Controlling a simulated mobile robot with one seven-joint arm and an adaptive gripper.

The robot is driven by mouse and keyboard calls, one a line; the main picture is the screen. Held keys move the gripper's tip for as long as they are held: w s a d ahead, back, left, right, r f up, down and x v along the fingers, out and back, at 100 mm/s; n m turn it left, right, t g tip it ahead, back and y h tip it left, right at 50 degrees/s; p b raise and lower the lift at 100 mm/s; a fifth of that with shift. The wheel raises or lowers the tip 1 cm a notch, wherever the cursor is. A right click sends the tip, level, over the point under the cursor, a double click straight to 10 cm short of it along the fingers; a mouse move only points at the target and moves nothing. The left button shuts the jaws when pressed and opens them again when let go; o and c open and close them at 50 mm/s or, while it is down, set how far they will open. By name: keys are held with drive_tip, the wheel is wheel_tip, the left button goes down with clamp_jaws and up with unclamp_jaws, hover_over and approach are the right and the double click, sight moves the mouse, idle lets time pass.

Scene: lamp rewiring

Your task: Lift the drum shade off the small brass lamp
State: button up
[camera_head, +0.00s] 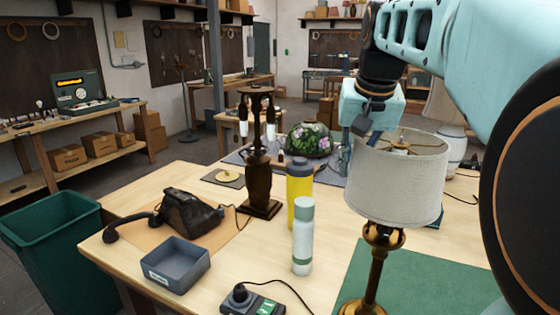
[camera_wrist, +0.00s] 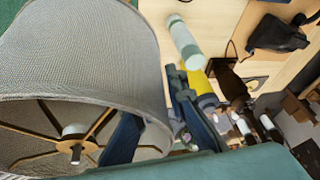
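The brass lamp (camera_head: 376,262) stands upright at the front right of the workbench on a green mat. Its pale grey drum shade (camera_head: 398,182) sits on top, upright, with its open top showing a spoked ring and a central fitting; the shade fills the left of the wrist view (camera_wrist: 85,50). My gripper (camera_head: 350,145) is at the shade's left upper rim, pointing down. In the wrist view one dark finger is inside the shade and the other outside, with the shade wall between them. The fingers look apart, with a gap beside the wall. The inner finger is hidden in the head view.
A white-green bottle (camera_head: 303,236) and yellow bottle (camera_head: 299,190) stand left of the shade. A dark-wood lamp (camera_head: 259,175), flowered glass shade (camera_head: 308,139), grey tray (camera_head: 176,263) and black telephone-like object (camera_head: 190,212) occupy the bench. The green mat (camera_head: 450,272) has bare room.

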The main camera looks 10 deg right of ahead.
clamp_jaws()
drive_tip(key=shift+r, duration=0.2)
wheel_tip(320, 180, up, 10)
drive_tip(key=p, duration=0.9)
drive_tip(key=shift+r+p, duration=0.2)
drive_tip(key=shift+p, duration=0.2)
wheel_tip(320, 180, up, 5)
drive_tip(key=shift+f+b, duration=0.2)
drive_tip(key=shift+b, duration=0.1)
